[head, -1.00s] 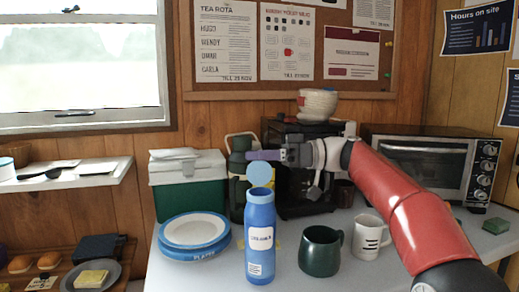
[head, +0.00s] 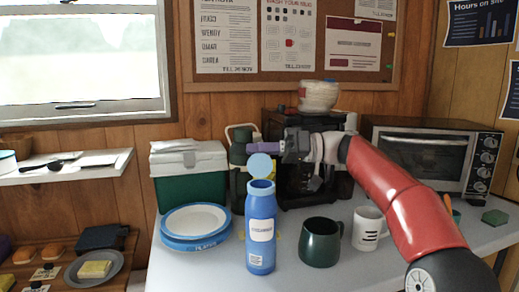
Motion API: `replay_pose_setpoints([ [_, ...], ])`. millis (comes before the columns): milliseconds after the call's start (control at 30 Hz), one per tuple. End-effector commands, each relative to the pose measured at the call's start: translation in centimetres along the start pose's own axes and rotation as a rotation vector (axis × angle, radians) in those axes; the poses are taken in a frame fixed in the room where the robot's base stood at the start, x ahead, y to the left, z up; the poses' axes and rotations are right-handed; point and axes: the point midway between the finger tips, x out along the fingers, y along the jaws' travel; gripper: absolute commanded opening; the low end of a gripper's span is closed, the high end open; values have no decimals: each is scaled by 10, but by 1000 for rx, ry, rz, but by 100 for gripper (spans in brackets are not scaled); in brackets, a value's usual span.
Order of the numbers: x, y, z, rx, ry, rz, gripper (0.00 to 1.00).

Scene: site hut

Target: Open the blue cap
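A blue bottle (head: 260,238) with a white label stands upright near the front of the table. Its light blue round cap (head: 261,165) is swung up above the bottle's mouth, tilted, with its flat face toward the camera. My gripper (head: 255,148) is just above the cap, its purple-grey fingers pointing left. The fingers overlap in this side-on view, so I cannot tell whether they are apart or touching. I see nothing held between them.
A dark green mug (head: 320,246) and a white mug (head: 366,230) stand right of the bottle. Stacked blue-rimmed plates (head: 194,242) lie to its left. A green cooler (head: 188,190), a coffee machine (head: 285,122) and an oven (head: 430,160) line the back.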

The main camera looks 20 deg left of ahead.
Motion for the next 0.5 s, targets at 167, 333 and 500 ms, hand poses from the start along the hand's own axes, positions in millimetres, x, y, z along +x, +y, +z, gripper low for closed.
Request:
replay_pose_setpoints([
  [167, 0, 2, 2, 2, -3, 1, 13],
  [333, 0, 1, 1, 1, -2, 0, 25],
  [500, 0, 0, 1, 0, -1, 0, 25],
])
